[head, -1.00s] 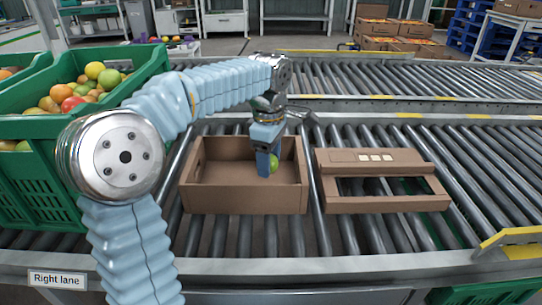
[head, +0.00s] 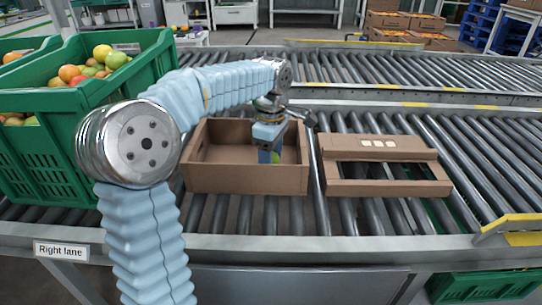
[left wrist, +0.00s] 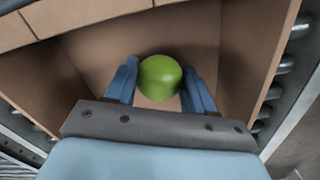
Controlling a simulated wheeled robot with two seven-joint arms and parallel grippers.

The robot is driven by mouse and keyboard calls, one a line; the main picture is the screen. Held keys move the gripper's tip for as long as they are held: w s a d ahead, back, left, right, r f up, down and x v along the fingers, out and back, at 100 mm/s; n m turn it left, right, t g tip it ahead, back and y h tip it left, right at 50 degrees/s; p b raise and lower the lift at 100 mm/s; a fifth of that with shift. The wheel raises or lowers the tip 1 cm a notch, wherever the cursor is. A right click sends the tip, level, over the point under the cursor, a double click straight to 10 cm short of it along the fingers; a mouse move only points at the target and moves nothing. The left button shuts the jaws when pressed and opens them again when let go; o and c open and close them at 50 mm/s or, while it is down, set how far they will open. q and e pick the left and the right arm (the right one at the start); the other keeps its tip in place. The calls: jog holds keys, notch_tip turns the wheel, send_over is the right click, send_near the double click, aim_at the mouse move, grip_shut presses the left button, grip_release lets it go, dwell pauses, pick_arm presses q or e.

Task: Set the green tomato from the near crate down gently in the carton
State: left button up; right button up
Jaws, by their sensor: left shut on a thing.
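The open brown carton (head: 245,180) sits on the roller conveyor, in front of me. My left gripper (head: 268,156) reaches down inside it, towards its right side. It is shut on the green tomato (head: 276,157), which shows only partly in the head view. In the left wrist view the green tomato (left wrist: 160,77) sits between the two blue fingers, above the carton floor (left wrist: 150,101). I cannot tell whether it touches the floor. The near green crate (head: 130,95) at the left holds several red, orange and green tomatoes. My right gripper is not in view.
A brown carton lid or frame with openings (head: 385,188) lies on the rollers right of the carton. A yellow-edged guide (head: 510,238) stands at the far right. A second roller lane (head: 400,75) runs behind. The rollers (head: 460,165) right of the lid are bare.

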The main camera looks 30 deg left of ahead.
pick_arm(q)
jog(key=shift+f, duration=0.6)
dwell(0.3)
jog(key=o, duration=0.8)
jog(key=c, duration=0.3)
notch_tip(320, 180, up, 7)
jog(key=p, duration=0.6)
jog(key=shift+r, duration=0.1)
dwell(0.3)
